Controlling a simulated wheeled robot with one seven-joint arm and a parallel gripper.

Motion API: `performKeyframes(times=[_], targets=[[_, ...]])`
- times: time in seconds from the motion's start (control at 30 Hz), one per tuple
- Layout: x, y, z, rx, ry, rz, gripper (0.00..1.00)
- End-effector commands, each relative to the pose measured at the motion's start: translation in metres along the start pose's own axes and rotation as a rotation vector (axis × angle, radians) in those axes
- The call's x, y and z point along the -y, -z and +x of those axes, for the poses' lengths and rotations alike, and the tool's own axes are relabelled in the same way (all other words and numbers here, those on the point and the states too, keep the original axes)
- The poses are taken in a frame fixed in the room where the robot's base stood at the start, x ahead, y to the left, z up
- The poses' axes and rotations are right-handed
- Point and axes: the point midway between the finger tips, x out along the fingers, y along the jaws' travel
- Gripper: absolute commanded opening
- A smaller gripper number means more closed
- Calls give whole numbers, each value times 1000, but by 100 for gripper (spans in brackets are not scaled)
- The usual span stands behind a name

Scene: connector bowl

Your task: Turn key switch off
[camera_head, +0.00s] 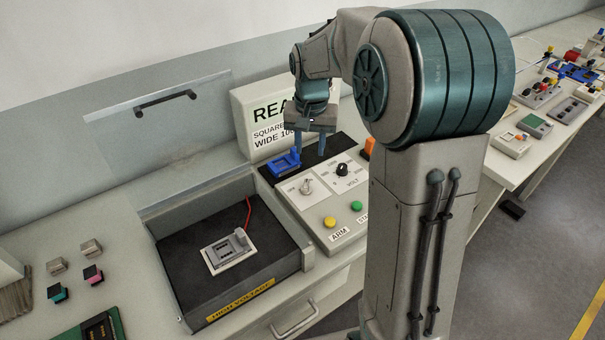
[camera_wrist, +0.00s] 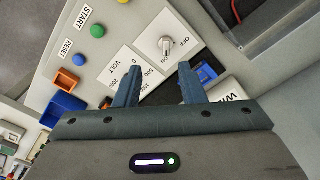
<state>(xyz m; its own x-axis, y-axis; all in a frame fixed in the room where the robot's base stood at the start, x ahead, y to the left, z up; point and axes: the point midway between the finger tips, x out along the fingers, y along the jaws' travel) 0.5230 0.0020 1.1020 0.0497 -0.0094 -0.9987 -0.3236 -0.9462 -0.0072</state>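The key switch (camera_head: 306,186) is a small silvery key on a white plate on the control panel. In the wrist view the key (camera_wrist: 167,43) stands out from its plate, with an OFF label beside it; I cannot tell for sure which position it points to. My gripper (camera_head: 309,152) hangs above the back of the panel, behind the key switch in the head view. In the wrist view my gripper (camera_wrist: 158,67) has its two fingers apart with nothing between them. The key lies beyond the fingertips, apart from them.
A black VOLT knob (camera_head: 342,169) sits right of the key. A yellow button (camera_head: 330,221) and a green button (camera_head: 356,205) are in front. A blue part (camera_head: 284,163) stands behind, near my fingers. An open high-voltage box (camera_head: 174,258) with a raised clear lid (camera_head: 160,120) is left.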

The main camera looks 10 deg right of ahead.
Motion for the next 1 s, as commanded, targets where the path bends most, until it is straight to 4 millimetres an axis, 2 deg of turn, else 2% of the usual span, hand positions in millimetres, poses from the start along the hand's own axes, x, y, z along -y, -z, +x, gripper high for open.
performKeyframes(times=[0.1, 0.3, 0.47, 0.57, 0.8, 1.0], targets=[[7, 22, 20, 31, -6, 36, 36], [12, 37, 34, 50, -9, 67, 36], [12, 37, 47, 54, -10, 69, 36], [12, 35, 64, 56, -10, 69, 36], [12, 32, 116, 56, -11, 68, 36], [12, 31, 151, 54, -10, 68, 36]])
